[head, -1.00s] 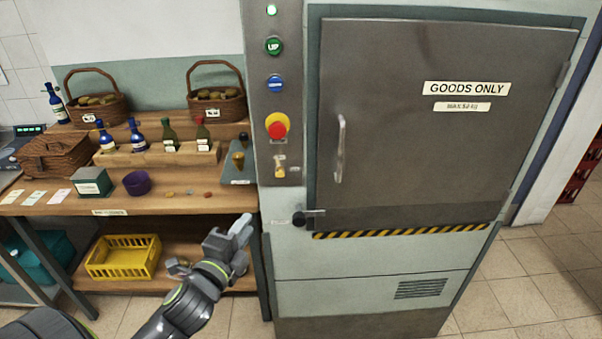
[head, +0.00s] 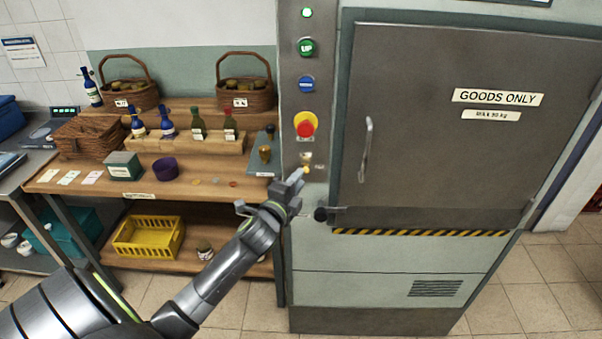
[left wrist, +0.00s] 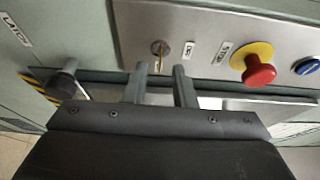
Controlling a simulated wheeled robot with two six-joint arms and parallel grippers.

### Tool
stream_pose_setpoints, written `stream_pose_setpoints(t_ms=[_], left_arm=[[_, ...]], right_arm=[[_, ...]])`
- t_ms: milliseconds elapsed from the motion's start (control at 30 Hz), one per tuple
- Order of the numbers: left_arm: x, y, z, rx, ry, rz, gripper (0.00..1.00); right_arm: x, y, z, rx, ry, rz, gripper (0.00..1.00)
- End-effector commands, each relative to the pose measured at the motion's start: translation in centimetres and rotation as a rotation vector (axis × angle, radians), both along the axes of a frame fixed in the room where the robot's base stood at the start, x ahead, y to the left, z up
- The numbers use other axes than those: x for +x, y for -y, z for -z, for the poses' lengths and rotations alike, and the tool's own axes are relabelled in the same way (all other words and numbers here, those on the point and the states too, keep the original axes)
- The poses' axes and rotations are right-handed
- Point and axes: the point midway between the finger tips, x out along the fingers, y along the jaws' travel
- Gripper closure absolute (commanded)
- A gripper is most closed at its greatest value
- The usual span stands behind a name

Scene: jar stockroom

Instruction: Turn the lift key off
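The lift key (head: 306,158) sits in its switch low on the lift's grey control panel, under the red stop button. In the left wrist view the brass key (left wrist: 160,50) stands edge-on in a round lock, with small labels beside it. My left gripper (head: 298,180) is just below the key in the head view and partly covers it. In the left wrist view its two fingers (left wrist: 159,75) are apart, with the key just beyond and between their tips. Nothing shows held. My right gripper is not in view.
The red stop button on its yellow base (head: 305,125), the blue button (head: 306,84) and the green UP button (head: 306,47) are above the key. A black latch knob (head: 321,214) juts out below right. A wooden shelf (head: 225,185) with bottles and baskets stands left.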

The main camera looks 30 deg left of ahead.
Motion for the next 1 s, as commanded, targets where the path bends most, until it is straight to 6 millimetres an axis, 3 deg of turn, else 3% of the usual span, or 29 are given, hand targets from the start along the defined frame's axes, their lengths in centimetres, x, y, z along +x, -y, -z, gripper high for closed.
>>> stream_pose_setpoints(t_ms=[233, 600, 800, 1000], left_arm=[[2.3, -0.3, 0.0, 0.000, 0.001, 0.000, 0.76], [2.6, -0.4, 0.1, 0.000, 0.000, 0.000, 0.76], [2.6, -0.4, 0.1, 0.000, 0.000, 0.000, 1.00], [2.5, -0.4, 0.1, -0.001, 0.000, 0.000, 1.00]], right_arm=[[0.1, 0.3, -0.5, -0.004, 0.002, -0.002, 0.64], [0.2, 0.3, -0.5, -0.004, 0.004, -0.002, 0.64], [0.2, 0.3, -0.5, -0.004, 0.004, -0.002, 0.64], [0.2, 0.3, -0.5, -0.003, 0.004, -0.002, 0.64]])
